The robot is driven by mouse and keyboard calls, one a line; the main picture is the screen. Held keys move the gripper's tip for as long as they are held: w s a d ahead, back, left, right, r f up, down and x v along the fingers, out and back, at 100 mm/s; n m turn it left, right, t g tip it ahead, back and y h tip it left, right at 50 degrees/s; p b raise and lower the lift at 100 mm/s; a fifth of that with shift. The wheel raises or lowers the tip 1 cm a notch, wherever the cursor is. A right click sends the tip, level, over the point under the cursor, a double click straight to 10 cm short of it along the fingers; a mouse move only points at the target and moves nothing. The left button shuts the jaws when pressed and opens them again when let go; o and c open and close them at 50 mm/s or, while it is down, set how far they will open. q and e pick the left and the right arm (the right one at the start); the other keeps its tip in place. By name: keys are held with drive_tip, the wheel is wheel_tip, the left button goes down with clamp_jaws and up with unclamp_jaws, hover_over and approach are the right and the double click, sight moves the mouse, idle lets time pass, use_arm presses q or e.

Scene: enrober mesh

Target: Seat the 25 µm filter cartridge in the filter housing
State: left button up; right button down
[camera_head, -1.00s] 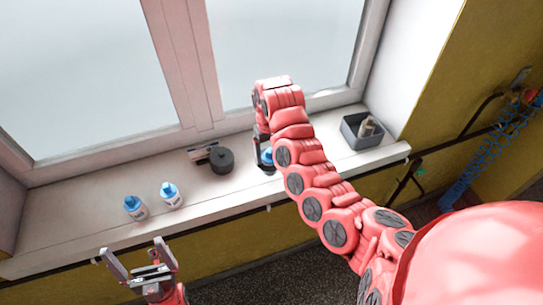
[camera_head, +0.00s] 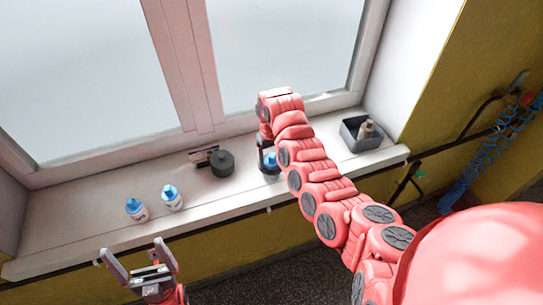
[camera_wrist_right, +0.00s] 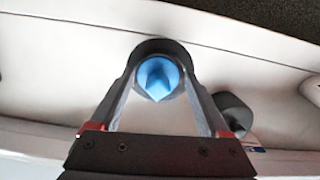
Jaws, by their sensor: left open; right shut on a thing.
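My right gripper (camera_wrist_right: 160,80) is shut on a blue-topped cartridge (camera_wrist_right: 158,79), which sits inside a dark round rim (camera_wrist_right: 160,45) that looks like the filter housing. Whether the cartridge is fully down in it cannot be told. In the head view, the blue top (camera_head: 271,160) shows low on the windowsill beside my right arm, which hides much of it. Two white bottle-like cartridges with blue tops, one (camera_head: 137,209) and another (camera_head: 172,197), stand on the sill to the left; their labels are unreadable. My left gripper (camera_head: 139,252) is open and empty in front of the sill.
A dark round cap-like part (camera_head: 221,163) stands on the sill left of my right gripper, with a small label plate (camera_head: 203,155) behind it. The window is close behind.

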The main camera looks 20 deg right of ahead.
drive_tip(key=shift+f, duration=0.1)
drive_tip(key=shift+c, duration=1.5)
unclamp_jaws()
drive_tip(key=shift+f, duration=0.15)
drive_tip(key=o, duration=0.3)
